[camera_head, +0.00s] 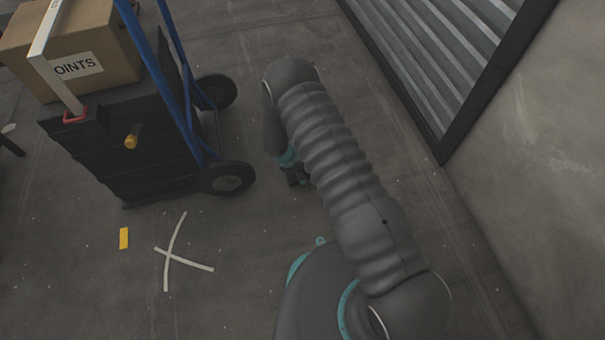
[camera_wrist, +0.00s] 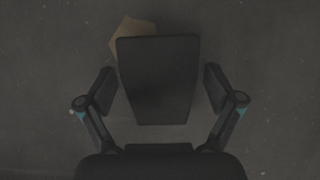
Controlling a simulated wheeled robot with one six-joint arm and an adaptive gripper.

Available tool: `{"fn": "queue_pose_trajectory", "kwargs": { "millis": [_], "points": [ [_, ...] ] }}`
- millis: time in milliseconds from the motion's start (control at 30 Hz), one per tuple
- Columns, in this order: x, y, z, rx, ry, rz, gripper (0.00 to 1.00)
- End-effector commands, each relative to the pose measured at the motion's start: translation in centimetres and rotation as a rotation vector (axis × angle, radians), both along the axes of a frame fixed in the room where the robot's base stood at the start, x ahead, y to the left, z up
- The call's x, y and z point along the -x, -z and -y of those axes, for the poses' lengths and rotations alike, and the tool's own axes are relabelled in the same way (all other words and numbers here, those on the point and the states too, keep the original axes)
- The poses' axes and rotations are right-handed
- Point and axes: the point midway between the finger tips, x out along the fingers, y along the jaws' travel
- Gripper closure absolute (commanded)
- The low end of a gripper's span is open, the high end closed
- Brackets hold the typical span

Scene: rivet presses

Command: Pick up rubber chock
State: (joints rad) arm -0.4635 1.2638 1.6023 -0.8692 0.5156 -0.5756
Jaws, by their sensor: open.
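A dark, block-like thing that looks like the rubber chock (camera_wrist: 158,82) is in the middle of the wrist view, its outline wider at the top than at the bottom. My gripper (camera_wrist: 159,88) is open, with one finger on each side of the dark block. A gap shows between each finger and the block, so neither finger touches it. In the head view my gripper (camera_head: 296,174) points down near the floor, partly hidden by my arm. I cannot make out the chock in that view.
A blue hand truck (camera_head: 190,90) with black wheels stands left of my arm. Beside it, a cardboard box (camera_head: 95,45) rests on a dark stack (camera_head: 120,150). A slatted metal shutter (camera_head: 430,50) and wall are right. White tape (camera_head: 172,252) marks clear floor. A tan patch (camera_wrist: 130,35) shows behind the block.

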Motion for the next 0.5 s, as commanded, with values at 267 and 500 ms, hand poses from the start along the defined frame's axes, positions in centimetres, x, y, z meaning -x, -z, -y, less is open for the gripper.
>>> {"fn": "queue_pose_trajectory", "kwargs": {
  "millis": [267,500],
  "points": [
    [-0.02,-0.06,-0.03,0.000,0.000,0.001,0.33],
    [-0.05,-0.09,-0.03,0.000,0.000,0.001,0.93]
  ]
}}
